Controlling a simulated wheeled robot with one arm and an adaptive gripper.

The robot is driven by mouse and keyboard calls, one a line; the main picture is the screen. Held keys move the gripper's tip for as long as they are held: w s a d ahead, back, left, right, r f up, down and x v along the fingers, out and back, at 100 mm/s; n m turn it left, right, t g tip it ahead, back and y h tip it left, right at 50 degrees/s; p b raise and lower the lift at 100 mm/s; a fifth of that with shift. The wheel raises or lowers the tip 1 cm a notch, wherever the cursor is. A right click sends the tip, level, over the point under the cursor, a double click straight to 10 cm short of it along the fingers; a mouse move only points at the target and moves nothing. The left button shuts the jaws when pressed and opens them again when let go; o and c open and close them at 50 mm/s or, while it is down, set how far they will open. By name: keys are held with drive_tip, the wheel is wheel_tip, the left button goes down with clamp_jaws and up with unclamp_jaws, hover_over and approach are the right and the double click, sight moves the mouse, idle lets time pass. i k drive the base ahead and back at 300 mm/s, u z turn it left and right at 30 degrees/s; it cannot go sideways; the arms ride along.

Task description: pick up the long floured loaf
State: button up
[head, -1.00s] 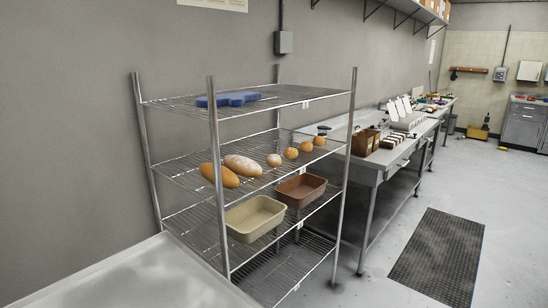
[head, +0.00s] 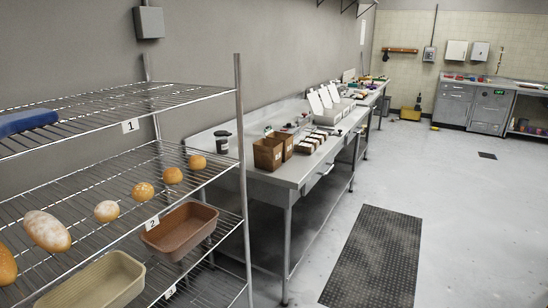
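The long floured loaf (head: 47,231) lies on the second shelf of the wire rack, at the left of the head view. It is oval, brown and dusted white with flour. A plain long brown loaf (head: 5,265) lies to its left, cut off by the picture edge. A small floured roll (head: 107,211) and several plain round rolls (head: 144,192) lie in a row to its right. My gripper is not in view.
The wire rack (head: 240,150) has a blue item (head: 25,122) on its top shelf. A beige bin (head: 95,285) and a brown bin (head: 181,228) stand below the loaves. A steel bench (head: 290,178) with boxes runs behind. The floor around the dark mat (head: 375,255) looks clear.

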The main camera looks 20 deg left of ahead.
sight(43, 228)
drive_tip(key=i, duration=1.2)
drive_tip(key=z, duration=4.5)
drive_tip(key=k, duration=2.05)
drive_tip(key=z, duration=1.15)
